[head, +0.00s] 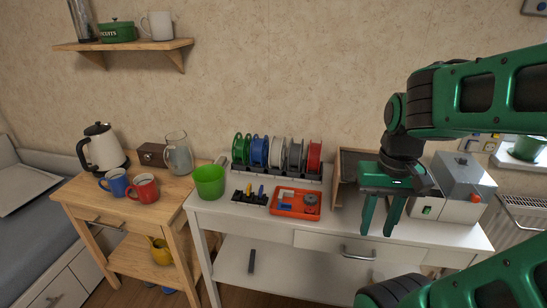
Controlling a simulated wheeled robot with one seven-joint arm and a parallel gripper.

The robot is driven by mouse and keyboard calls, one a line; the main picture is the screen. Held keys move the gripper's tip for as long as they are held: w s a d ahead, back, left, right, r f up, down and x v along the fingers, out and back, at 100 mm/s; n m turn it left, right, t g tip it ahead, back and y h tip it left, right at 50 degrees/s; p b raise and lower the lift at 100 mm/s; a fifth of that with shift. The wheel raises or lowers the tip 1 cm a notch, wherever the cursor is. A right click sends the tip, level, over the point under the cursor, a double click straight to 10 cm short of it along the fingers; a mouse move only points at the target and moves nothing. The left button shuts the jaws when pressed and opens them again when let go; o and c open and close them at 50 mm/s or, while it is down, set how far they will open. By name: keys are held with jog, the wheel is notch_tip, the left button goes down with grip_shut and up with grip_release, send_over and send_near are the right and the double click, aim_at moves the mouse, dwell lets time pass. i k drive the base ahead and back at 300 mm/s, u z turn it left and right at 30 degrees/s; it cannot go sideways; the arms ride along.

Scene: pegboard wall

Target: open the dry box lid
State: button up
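A grey and white box (458,207) stands at the right end of the white table. It has a grey sloped top (468,168), a small green patch on its front and a red part at its right. It looks most like the dry box; its top appears closed, but I cannot be sure. My gripper (376,234) hangs fingers down to the left of this box, in front of a brown open-fronted case (346,172). Its two green fingers are apart with nothing between them. The gripper and wrist hide part of the case and the box's left side.
On the white table (255,222) are a rack of coloured spools (277,154), an orange tray (296,203), a small black tool holder (249,195) and a green bucket (209,181). A wooden cart (90,196) with mugs and a kettle stands left. My arm fills the upper right.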

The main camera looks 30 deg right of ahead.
aim_at(475, 198)
jog(key=u, duration=0.35)
jog(key=k, duration=1.3)
jog(key=z, duration=0.6)
jog(key=i, duration=1)
jog(key=z, duration=1.2)
